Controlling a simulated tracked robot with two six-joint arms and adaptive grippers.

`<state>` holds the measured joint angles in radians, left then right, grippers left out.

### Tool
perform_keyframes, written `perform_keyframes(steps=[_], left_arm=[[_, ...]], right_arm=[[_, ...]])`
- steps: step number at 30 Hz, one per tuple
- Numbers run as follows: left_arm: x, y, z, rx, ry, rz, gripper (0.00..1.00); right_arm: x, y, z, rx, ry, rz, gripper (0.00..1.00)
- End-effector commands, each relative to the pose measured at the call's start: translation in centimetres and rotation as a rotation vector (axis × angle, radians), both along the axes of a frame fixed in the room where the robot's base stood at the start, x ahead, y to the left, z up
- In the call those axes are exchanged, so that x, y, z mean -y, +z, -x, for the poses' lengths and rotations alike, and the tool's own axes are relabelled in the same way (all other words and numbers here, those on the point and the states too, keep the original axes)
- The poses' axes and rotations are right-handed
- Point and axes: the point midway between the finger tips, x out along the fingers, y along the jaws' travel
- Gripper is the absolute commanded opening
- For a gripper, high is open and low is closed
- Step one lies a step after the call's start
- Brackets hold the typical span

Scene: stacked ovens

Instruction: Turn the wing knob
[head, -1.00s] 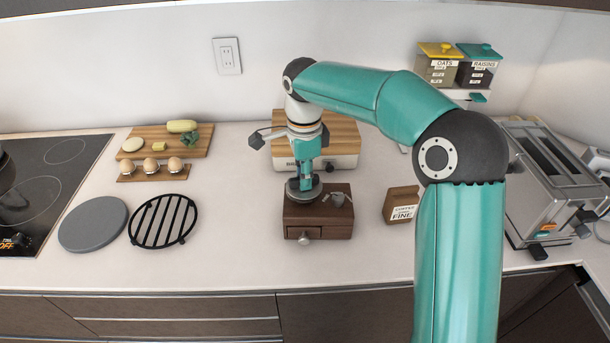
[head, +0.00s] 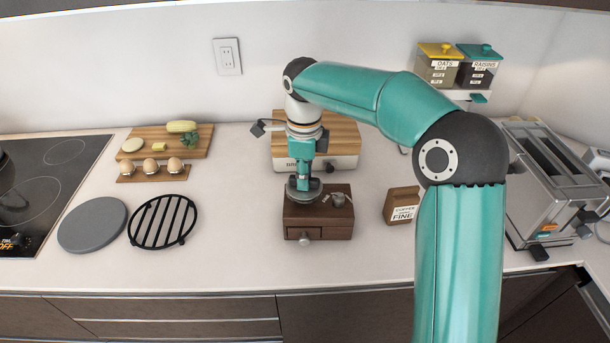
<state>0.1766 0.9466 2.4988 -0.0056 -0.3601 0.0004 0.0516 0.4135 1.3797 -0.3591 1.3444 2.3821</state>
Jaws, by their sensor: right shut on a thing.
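A dark wooden box grinder (head: 330,222) with a small front drawer stands on the counter in the head view. A grey round metal top (head: 293,196) sits on its left part. My right gripper (head: 303,184) points straight down over this top, with its fingers shut at its middle. The wing knob is hidden by the fingers, and I take it to be what they hold. A small grey metal piece (head: 338,199) sits on the box just right of the fingers. My left gripper is not in view.
A wooden-topped scale (head: 343,133) stands behind the grinder. A coffee box (head: 401,204) and a toaster (head: 550,190) stand to the right. A black trivet (head: 162,221) and a grey disc (head: 92,224) lie to the left. The counter between trivet and grinder is clear.

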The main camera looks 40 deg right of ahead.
Motion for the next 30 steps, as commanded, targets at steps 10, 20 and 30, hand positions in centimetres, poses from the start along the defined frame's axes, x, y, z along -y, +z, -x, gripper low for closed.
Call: perform_keyframes(steps=[10, 20, 30], left_arm=[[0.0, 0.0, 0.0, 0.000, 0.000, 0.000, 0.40], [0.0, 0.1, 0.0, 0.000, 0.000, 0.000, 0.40], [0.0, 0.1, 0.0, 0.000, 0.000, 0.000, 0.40]], right_arm=[[0.0, 0.0, 0.0, 0.000, 0.001, 0.000, 0.44], [0.0, 0.1, 0.0, 0.001, 0.002, -0.001, 0.44], [0.0, 4.6, -0.2, 0.006, 0.001, 0.001, 0.44]])
